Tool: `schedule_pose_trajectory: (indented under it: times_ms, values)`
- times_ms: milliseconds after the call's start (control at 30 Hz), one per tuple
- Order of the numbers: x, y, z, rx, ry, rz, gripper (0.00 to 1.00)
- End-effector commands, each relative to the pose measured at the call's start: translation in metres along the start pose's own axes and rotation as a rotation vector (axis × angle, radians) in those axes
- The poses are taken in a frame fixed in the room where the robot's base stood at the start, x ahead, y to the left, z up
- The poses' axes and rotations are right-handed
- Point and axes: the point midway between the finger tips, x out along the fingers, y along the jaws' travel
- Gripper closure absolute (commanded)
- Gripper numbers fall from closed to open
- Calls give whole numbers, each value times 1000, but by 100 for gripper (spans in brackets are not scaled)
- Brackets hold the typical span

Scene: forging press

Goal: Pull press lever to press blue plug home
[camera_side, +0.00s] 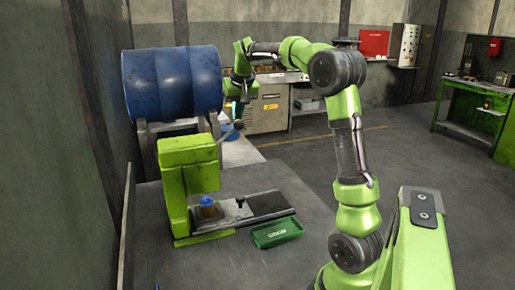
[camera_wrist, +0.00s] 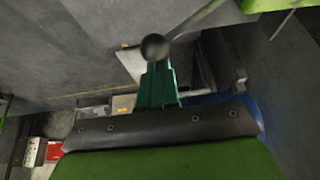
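The green press (camera_side: 188,165) stands on the grey table. The blue plug (camera_side: 207,201) sits upright on a brown block under the press head; how deep it sits cannot be told. The press lever (camera_side: 228,134) slants up to the right from the press and ends in a dark ball knob (camera_side: 239,125). In the wrist view the knob (camera_wrist: 155,46) lies at the fingertips, with the lever rod (camera_wrist: 192,20) running up right. My gripper (camera_side: 240,105) is just above the knob, pointing down. Its teal fingers look close together; contact with the knob and any gap are unclear.
A dark slide plate (camera_side: 268,204) extends right from the press base. A small green tray (camera_side: 276,232) lies in front of it. A large blue drum (camera_side: 172,82) rests on a stand behind the press, close to my gripper. The table front is clear.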

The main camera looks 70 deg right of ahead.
Motion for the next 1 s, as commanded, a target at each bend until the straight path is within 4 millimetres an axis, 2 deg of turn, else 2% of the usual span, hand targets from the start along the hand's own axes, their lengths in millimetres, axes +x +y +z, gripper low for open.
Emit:
schedule_pose_trajectory:
  times_ms: [1000]
  values:
    - [22, 14, 11, -1, -3, -1, 100]
